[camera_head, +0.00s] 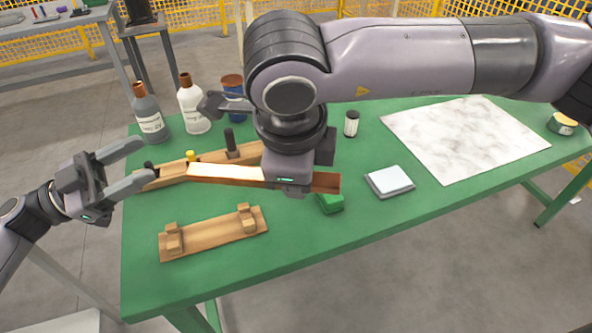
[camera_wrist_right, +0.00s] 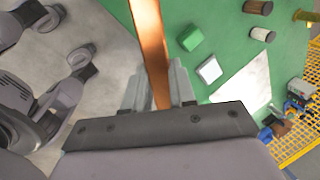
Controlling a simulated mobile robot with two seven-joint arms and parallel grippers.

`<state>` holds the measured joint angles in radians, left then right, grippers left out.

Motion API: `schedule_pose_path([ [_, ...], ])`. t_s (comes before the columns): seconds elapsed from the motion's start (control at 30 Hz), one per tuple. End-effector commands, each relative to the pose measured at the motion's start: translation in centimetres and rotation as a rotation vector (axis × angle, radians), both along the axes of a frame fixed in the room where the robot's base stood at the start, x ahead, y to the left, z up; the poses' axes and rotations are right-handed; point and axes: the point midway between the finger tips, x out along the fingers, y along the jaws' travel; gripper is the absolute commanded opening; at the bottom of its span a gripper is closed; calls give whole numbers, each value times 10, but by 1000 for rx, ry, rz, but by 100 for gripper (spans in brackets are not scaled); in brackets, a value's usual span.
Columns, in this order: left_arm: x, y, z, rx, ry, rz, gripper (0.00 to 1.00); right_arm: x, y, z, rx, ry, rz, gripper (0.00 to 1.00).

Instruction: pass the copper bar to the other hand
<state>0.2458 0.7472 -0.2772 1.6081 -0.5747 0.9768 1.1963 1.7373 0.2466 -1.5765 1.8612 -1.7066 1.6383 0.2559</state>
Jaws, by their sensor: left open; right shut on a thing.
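The copper bar (camera_head: 225,173) is held roughly level above the green table, its left part shining brightly. My right gripper (camera_head: 290,185) is shut on it toward its right end and hides part of it. In the right wrist view the copper bar (camera_wrist_right: 150,45) runs up from between the fingers of the right gripper (camera_wrist_right: 160,95). My left gripper (camera_head: 146,161) is open and empty at the table's left edge. Its fingers point toward the bar's left end, with a gap between them in the picture.
A wooden rack with pegs (camera_head: 220,156) lies behind the bar, and a wooden cradle (camera_head: 213,236) lies in front. Bottles (camera_head: 193,110) stand at the back left. A green block (camera_head: 330,203), a white-topped box (camera_head: 390,181) and a marble slab (camera_head: 465,135) are to the right.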

Motion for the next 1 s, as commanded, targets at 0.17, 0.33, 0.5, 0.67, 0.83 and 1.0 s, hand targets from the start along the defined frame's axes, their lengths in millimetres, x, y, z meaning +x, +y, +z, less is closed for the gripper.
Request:
schedule_pose_path([
  [0.17, 10, 71, -70, -23, 61, 355, 59, 0, 0, 1, 2, -1, 0, 0],
  [0.33, -1, 132, -138, 68, 141, 631, 59, 0, 0, 1, 2, -1, 0, 0],
  [0.5, -38, 167, -213, 241, 258, 816, 59, 0, 0, 1, 2, -1, 0, 0],
  [0.67, -93, 165, -279, 436, 380, 874, 59, 0, 0, 1, 2, -2, 0, 0],
  [0.83, -161, 142, -337, 617, 524, 863, 59, 0, 0, 1, 2, -2, 0, 0],
  [1.0, -187, 70, -347, 569, 676, 882, 59, 0, 0, 1, 2, -1, 0, 0],
])
